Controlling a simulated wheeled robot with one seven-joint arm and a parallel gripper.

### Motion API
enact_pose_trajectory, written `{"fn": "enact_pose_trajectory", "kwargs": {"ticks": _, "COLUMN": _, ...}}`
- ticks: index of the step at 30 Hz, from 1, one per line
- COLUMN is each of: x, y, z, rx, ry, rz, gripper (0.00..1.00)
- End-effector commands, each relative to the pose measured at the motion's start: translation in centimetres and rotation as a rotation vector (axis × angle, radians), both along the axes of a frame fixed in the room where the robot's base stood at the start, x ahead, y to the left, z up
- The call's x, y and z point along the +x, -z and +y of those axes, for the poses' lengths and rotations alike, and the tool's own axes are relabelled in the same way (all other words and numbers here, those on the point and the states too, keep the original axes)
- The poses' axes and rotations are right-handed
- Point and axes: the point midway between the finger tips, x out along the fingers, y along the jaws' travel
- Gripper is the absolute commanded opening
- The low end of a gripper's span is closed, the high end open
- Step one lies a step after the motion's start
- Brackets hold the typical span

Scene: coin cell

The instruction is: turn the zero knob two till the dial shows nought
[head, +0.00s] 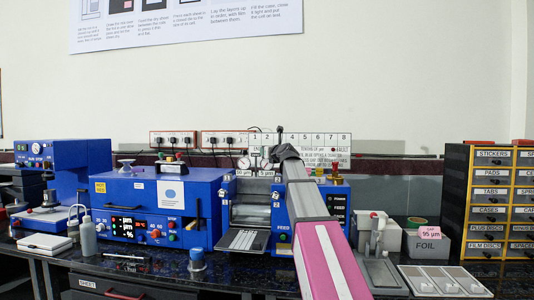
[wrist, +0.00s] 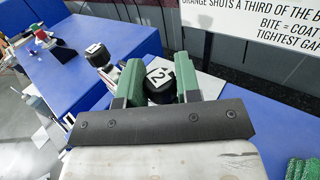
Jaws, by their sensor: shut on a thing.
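Knob two (wrist: 160,77) is black with a white top marked "2", in the middle of the wrist view. My gripper (wrist: 158,66) has its green fingers shut on it, one on each side. A similar black knob (wrist: 98,54) with a white top stands to the left, clear of the fingers. In the head view my gripper (head: 281,151) is over the top of the blue roller machine (head: 281,217). Small round dials (head: 244,163) show on the machine's top; their readings are too small to tell. Knob two is hidden there by my gripper and arm.
A blue cabinet (head: 155,204) stands left of the machine. A red-topped post (head: 334,167) rises just right of my gripper. Right of my arm are a foil box (head: 429,245) and a drawer cabinet (head: 490,205). A sign (wrist: 250,25) hangs behind the knobs.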

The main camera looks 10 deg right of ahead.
Motion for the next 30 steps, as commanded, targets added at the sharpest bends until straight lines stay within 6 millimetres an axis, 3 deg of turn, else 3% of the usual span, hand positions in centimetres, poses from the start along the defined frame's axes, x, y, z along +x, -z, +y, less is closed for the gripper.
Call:
{"fn": "enact_pose_trajectory", "kwargs": {"ticks": 12, "x": -0.07, "y": 0.04, "z": 0.01, "rx": -0.001, "ry": 0.144, "rz": 0.001, "gripper": 0.08}}
{"fn": "enact_pose_trajectory", "kwargs": {"ticks": 30, "x": -0.03, "y": 0.06, "z": -0.06, "rx": 0.000, "ry": 0.184, "rz": 0.002, "gripper": 0.08}}
